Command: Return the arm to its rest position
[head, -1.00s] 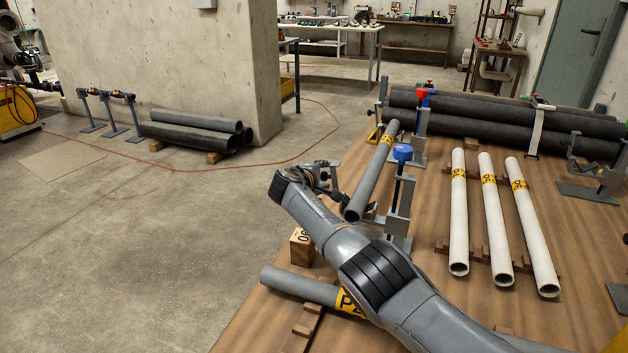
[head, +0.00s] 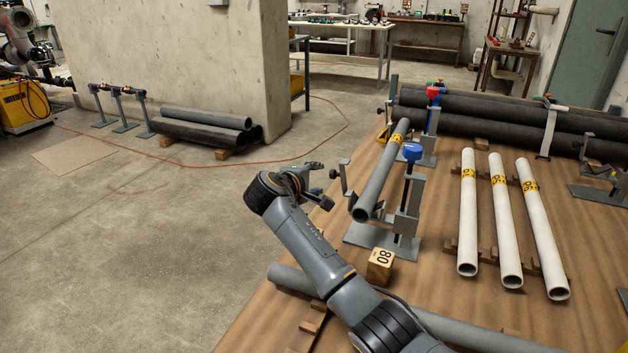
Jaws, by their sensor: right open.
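My right arm comes in from the bottom right and reaches up and left over the table's left edge. Its gripper (head: 314,183) is open and empty, left of the clamp stand and apart from the grey pipe. The grey pipe (head: 383,170) with a yellow band rests in clamp stands, one with a blue knob (head: 412,153) and one with a red knob (head: 434,94). My left gripper is not in view.
Three white pipes (head: 505,215) lie on wooden rests at the right of the table (head: 430,275). A wooden block (head: 380,266) marked 80 stands near the front stand. Another grey pipe (head: 480,331) lies partly under my arm. Black pipes (head: 480,120) lie behind. Open floor (head: 150,260) is at left.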

